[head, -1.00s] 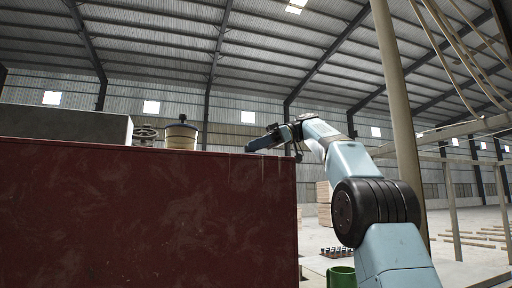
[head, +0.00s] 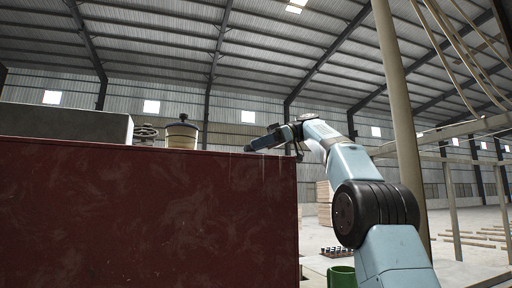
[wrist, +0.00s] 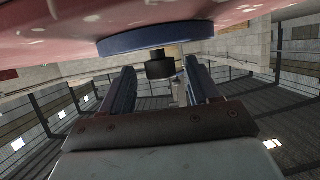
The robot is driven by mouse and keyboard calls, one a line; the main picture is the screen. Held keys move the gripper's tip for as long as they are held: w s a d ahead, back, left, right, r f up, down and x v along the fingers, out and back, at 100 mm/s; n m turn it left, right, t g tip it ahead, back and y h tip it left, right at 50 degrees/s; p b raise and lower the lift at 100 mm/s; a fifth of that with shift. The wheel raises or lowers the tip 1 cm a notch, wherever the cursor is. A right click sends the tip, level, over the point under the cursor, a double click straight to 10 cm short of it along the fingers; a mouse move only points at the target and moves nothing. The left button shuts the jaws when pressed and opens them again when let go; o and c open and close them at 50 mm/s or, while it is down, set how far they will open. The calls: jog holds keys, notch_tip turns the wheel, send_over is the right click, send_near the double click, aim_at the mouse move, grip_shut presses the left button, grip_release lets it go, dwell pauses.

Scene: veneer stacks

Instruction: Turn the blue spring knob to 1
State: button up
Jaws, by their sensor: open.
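In the wrist view a flat blue disc (wrist: 155,39) is set against a red, worn surface (wrist: 60,22). A short black cylinder (wrist: 160,65) sticks out from the disc. I take these to be the blue spring knob; no numbers or pointer can be made out. My gripper (wrist: 160,78) is open, with one finger on each side of the black cylinder in the picture. I see gaps beside it and cannot tell how far the fingertips are from it in depth. In the head view my gripper (head: 255,146) is just above the red cabinet's top right; the knob is not visible there.
The large red cabinet (head: 140,215) fills the lower left of the head view. On it stand a grey box (head: 60,122), a handwheel (head: 146,134) and a cream tub (head: 182,135). A green container (head: 341,277) and a tall post (head: 402,120) are near my arm.

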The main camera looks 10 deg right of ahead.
jog(key=shift+a+m+t, duration=0.35)
jog(key=shift+m+t, duration=0.05)
jog(key=shift+t, duration=0.1)
jog(key=shift+s, duration=0.1)
